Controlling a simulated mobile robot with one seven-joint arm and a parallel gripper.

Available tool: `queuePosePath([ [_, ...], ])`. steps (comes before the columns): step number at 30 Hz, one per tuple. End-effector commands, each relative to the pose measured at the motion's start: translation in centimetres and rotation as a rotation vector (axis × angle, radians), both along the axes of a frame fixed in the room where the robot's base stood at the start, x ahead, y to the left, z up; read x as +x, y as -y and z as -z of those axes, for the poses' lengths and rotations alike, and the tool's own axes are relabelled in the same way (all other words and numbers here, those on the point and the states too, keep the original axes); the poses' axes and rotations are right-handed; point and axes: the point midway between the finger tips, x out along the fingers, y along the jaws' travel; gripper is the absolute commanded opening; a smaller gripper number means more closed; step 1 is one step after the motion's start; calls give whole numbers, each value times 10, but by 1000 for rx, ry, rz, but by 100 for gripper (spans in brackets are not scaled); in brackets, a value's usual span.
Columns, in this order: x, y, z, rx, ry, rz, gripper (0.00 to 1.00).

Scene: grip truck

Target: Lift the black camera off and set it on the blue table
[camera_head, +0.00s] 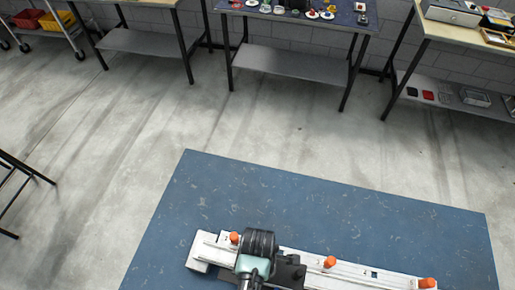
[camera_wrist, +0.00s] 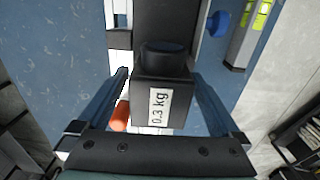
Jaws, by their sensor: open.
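The black camera (camera_wrist: 180,101) is a dark box with a white "0.3 kg" label and a round dark part on its top end in the wrist view. My gripper (camera_wrist: 160,75) is open, with one finger to each side of the box. A gap shows at each side, and the box is not gripped. In the head view my teal and black wrist hangs over a white rail, and dark parts there cannot be told apart clearly. The white rail (camera_head: 345,271) lies on the blue table (camera_head: 300,205).
Orange knobs (camera_head: 329,262) stand up along the rail; one also shows beside the left finger (camera_wrist: 120,116). The blue table top behind the rail is bare. Workbenches with items (camera_head: 290,65) stand at the back across open floor.

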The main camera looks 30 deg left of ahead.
Motion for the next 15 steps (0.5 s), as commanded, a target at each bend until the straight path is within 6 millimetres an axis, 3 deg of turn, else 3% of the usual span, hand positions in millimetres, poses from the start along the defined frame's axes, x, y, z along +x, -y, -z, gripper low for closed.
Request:
queuePosePath([
  [7,0,0,1,0,0,0,100],
  [15,0,0,1,0,0,0,53],
])
